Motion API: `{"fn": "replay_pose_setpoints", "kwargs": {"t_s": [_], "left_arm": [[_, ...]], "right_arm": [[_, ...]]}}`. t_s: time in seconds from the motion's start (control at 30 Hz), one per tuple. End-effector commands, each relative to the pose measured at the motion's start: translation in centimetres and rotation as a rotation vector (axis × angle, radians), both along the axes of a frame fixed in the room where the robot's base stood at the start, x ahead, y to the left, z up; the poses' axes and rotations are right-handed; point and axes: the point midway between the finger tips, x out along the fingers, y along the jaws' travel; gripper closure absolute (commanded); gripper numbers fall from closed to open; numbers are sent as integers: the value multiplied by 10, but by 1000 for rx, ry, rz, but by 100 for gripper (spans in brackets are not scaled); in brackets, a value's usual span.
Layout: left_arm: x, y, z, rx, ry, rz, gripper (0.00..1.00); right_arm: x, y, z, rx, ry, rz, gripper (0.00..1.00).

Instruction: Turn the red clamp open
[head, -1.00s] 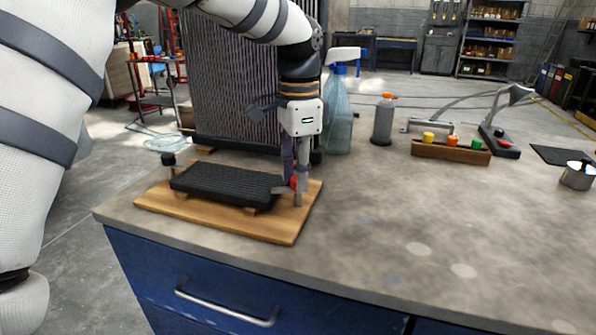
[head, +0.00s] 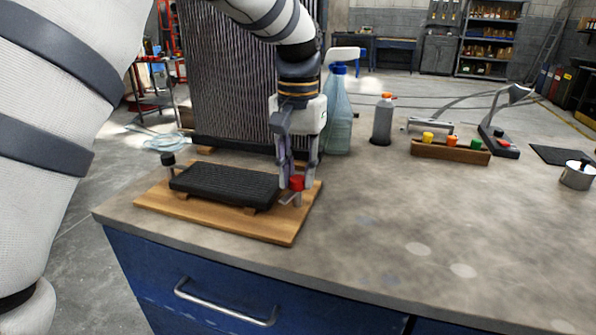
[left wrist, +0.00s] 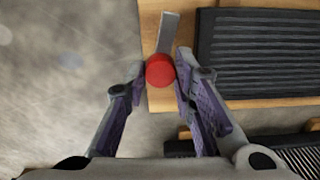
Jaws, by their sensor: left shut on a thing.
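The red clamp (head: 297,183) stands at the right edge of a wooden board (head: 215,222), by the right end of a black finned block (head: 222,184). My left gripper (head: 298,179) points down and is shut on the clamp's red knob. In the left wrist view the round red knob (left wrist: 160,71) lies between the fingertips (left wrist: 161,66). The clamp's grey bar (left wrist: 168,32) reaches from under the knob and lies beside the black block (left wrist: 258,50), with a strip of wood between them. My right gripper is in neither view.
A second, dark-topped clamp (head: 168,160) stands at the board's left end. A large finned radiator (head: 228,75) rises behind the board. A spray bottle (head: 339,112), a grey bottle (head: 382,120) and a wooden rack (head: 450,151) stand to the right. The bench front right is clear.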

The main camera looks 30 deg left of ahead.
Motion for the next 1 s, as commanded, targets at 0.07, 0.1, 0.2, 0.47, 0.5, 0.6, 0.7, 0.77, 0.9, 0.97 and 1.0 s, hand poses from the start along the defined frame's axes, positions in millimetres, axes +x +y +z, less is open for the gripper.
{"fn": "replay_pose_setpoints", "kwargs": {"t_s": [0.07,0.1,0.2,0.47,0.5,0.6,0.7,0.77,0.9,0.97,1.0], "left_arm": [[0,0,0,2,-2,42,100],[0,1,0,2,-2,62,100],[0,0,0,0,-2,104,100],[0,1,0,1,-2,163,100],[0,1,0,1,-2,167,100],[0,1,0,1,-2,172,100],[0,1,0,1,-2,173,100],[0,1,0,1,-2,172,100],[0,1,0,1,-2,172,100],[0,1,0,1,-2,172,69],[0,1,0,1,-2,172,60]], "right_arm": [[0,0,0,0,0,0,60],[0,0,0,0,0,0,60],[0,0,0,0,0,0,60],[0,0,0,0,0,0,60],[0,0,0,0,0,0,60],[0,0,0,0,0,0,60],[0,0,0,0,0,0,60],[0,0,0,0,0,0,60],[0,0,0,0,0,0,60],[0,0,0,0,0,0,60],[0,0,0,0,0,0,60]]}}
